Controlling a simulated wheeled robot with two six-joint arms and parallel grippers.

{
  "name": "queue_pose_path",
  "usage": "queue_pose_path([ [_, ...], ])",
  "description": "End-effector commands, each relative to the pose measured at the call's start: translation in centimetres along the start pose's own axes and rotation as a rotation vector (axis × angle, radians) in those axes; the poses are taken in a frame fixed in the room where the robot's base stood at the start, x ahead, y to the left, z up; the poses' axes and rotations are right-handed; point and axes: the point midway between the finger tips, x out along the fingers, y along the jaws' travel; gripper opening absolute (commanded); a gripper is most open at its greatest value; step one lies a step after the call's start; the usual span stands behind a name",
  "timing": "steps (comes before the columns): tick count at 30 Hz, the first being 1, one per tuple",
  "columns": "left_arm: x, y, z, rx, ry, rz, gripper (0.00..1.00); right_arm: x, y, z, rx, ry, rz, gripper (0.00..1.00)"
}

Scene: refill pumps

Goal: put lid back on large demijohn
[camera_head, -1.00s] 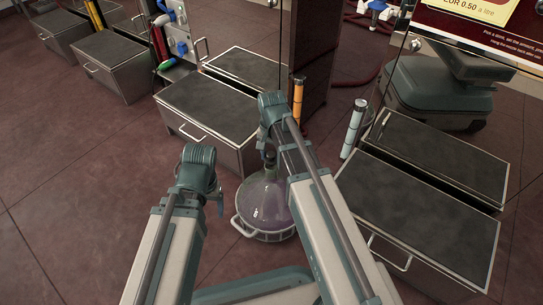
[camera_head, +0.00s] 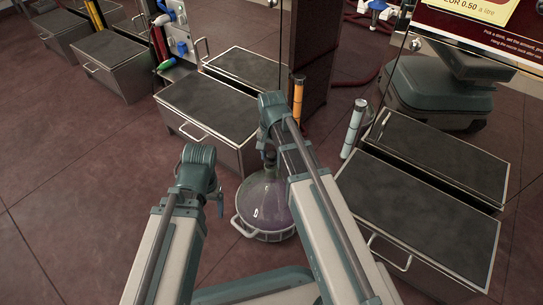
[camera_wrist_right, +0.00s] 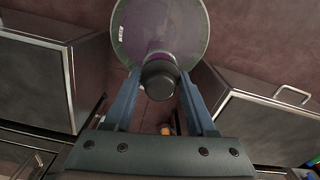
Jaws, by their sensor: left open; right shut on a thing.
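The large demijohn (camera_head: 264,207) is a round glass bottle with purple contents, standing in a basket with pale handles on the floor between my arms. In the right wrist view the demijohn (camera_wrist_right: 160,28) fills the top middle. My right gripper (camera_wrist_right: 158,76) is shut on the dark round lid (camera_wrist_right: 158,82), with one finger on each side. The lid lines up with the demijohn's neck; I cannot tell whether it is fully seated. In the head view the dark lid (camera_head: 270,158) is at the top of the neck. My left gripper (camera_head: 219,207) is open, left of the demijohn, mostly hidden by its arm.
A dark-topped metal box (camera_head: 208,108) stands behind the demijohn, and another (camera_head: 425,205) stands close on its right. An orange cylinder (camera_head: 298,95) and a pale cylinder (camera_head: 353,125) stand upright behind. The tiled floor (camera_head: 80,190) at left is clear.

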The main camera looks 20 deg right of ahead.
Motion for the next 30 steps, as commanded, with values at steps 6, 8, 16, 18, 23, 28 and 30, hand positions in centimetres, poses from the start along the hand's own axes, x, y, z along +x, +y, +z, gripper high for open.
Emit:
queue_pose_path([
  [6,0.2,0.02,-0.01,0.0,0.0,0.0,0.79,0.21,0.0,0.0,0.0,0.0,0.0,0.05],
  [8,0.19,0.02,-0.01,0.0,0.0,0.0,0.79,0.19,0.0,0.0,0.0,0.0,0.0,0.05],
  [16,0.21,0.02,-0.01,0.0,0.0,0.0,0.79,0.21,0.0,0.0,0.0,0.0,0.0,0.05],
  [18,0.26,0.03,-0.01,0.0,0.0,0.0,0.79,0.26,0.0,0.0,0.0,0.0,0.0,0.05],
  [23,0.24,0.02,-0.01,0.0,0.0,0.0,0.79,0.24,0.0,0.0,0.0,0.0,0.0,0.05],
  [28,0.24,0.02,-0.01,0.0,0.0,0.0,0.79,0.24,0.0,0.0,0.0,0.0,0.0,0.62],
  [30,0.24,0.02,-0.01,0.0,0.0,0.0,0.79,0.24,0.0,0.01,0.0,0.0,0.0,0.74],
])
